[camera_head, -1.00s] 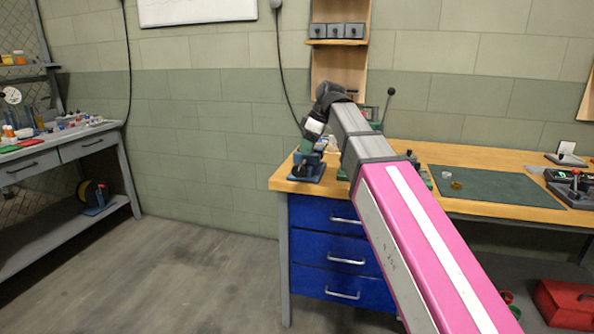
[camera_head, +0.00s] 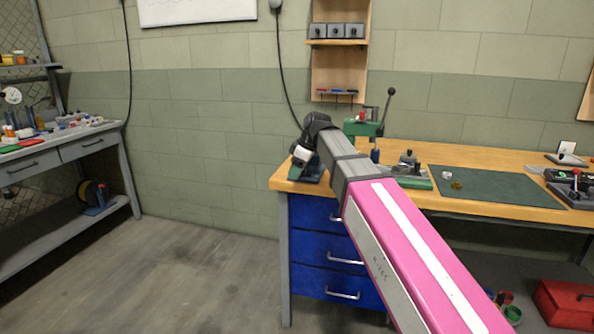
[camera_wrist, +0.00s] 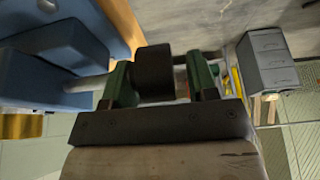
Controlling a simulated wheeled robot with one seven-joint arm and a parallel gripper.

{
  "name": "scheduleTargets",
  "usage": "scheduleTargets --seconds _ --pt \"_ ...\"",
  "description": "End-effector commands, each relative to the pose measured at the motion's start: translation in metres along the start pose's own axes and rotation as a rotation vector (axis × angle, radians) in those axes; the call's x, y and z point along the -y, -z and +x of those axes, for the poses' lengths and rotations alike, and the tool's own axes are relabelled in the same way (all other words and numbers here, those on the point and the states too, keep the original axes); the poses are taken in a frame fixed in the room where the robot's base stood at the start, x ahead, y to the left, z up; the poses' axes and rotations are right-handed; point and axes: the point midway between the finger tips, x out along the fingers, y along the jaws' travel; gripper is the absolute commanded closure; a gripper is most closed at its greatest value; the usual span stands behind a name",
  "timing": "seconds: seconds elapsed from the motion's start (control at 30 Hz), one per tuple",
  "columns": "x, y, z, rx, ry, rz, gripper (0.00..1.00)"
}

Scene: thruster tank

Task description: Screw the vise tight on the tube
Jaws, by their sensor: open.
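The blue vise (camera_head: 313,175) stands at the left end of the wooden workbench, partly hidden behind my gripper (camera_head: 300,158). In the wrist view the blue vise body (camera_wrist: 50,62) is at the left. A silver screw shaft (camera_wrist: 88,83) runs from it to a dark round knob (camera_wrist: 153,73). My gripper (camera_wrist: 163,82) is open, with its green fingers on either side of the knob. A gap shows between the knob and the right finger; contact at the left finger is unclear. A brass-coloured tube (camera_wrist: 22,126) shows at the lower left, beside the vise; its seating is hidden.
The workbench (camera_head: 480,157) also holds a green lever press (camera_head: 365,128) behind my arm and a dark green mat (camera_head: 495,188) to the right. Blue drawers (camera_head: 320,245) are below. A grey cabinet (camera_wrist: 268,62) shows in the wrist view. The floor at left is clear.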

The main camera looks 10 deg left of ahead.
Motion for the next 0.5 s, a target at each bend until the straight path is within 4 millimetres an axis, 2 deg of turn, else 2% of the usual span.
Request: scheduleTargets --seconds 0.07,0.1,0.2,0.5 --pt "0.0 0.0 -0.0002 0.0 0.0 0.0 0.47" --pt "0.0 0.0 -0.0002 0.0 0.0 0.0 0.6" --pt "0.0004 0.0001 -0.0002 -0.001 0.001 0.0 0.88" --pt "0.0031 -0.0006 -0.0003 -0.014 0.006 0.0 0.87"
